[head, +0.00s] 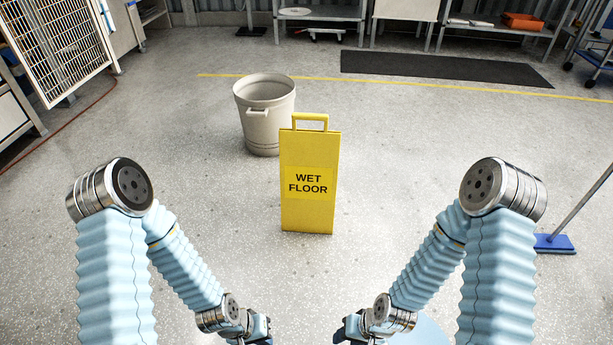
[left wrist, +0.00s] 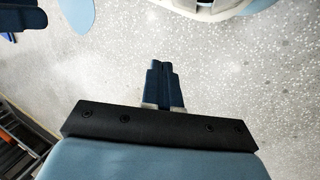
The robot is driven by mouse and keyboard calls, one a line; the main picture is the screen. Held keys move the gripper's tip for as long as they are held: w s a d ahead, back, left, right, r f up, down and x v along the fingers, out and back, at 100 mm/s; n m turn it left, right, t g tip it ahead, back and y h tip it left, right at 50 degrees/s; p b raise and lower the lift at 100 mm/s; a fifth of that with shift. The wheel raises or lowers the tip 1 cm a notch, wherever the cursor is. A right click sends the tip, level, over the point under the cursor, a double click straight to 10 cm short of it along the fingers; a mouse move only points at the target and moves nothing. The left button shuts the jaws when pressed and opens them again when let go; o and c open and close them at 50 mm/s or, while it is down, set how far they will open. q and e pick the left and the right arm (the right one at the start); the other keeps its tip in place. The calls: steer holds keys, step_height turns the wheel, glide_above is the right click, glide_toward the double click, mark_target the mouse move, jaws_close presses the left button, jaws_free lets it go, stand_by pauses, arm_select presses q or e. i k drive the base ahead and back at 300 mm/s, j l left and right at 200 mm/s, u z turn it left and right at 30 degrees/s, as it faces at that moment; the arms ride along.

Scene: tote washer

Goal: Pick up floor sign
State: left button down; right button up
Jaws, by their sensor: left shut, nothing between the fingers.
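The yellow floor sign (head: 310,211) stands upright on the floor in the middle of the head view, with "WET FLOOR" in black on its front and a loop handle (head: 310,117) on top. My left gripper (head: 265,335) is low at the bottom edge of the head view, nearer to me than the sign and apart from it. In the left wrist view the left gripper (left wrist: 164,80) has its two dark fingers together with nothing between them. My right gripper (head: 345,331) is at the bottom edge, also apart from the sign; its fingers are too small and cut off to judge.
A beige bin (head: 264,105) stands just behind the sign to the left. A blue broom (head: 554,243) is at the right. A dark mat (head: 445,69), a yellow floor line and metal benches lie at the back. A white mesh cage (head: 62,45) is at far left. Floor around the sign's front is clear.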

mark_target(309, 159)
steer(key=z, duration=0.75)
steer(key=j+z, duration=0.95)
steer(key=k+j+z, duration=0.15)
steer(key=j+z, duration=0.3)
steer(key=j, duration=0.15)
steer(key=k+j, duration=0.1)
steer(key=j, duration=0.3)
steer(key=k+j+z, duration=0.1)
steer(key=j, duration=0.3)
steer(key=k+j, duration=0.15)
steer(key=j, duration=0.2)
steer(key=k+j+z, duration=0.15)
steer(key=j, duration=0.25)
steer(key=k+j, duration=0.1)
steer(key=j, duration=0.3)
steer(key=i+l, duration=0.1)
steer(key=i+z, duration=0.05)
steer(key=i, duration=0.05)
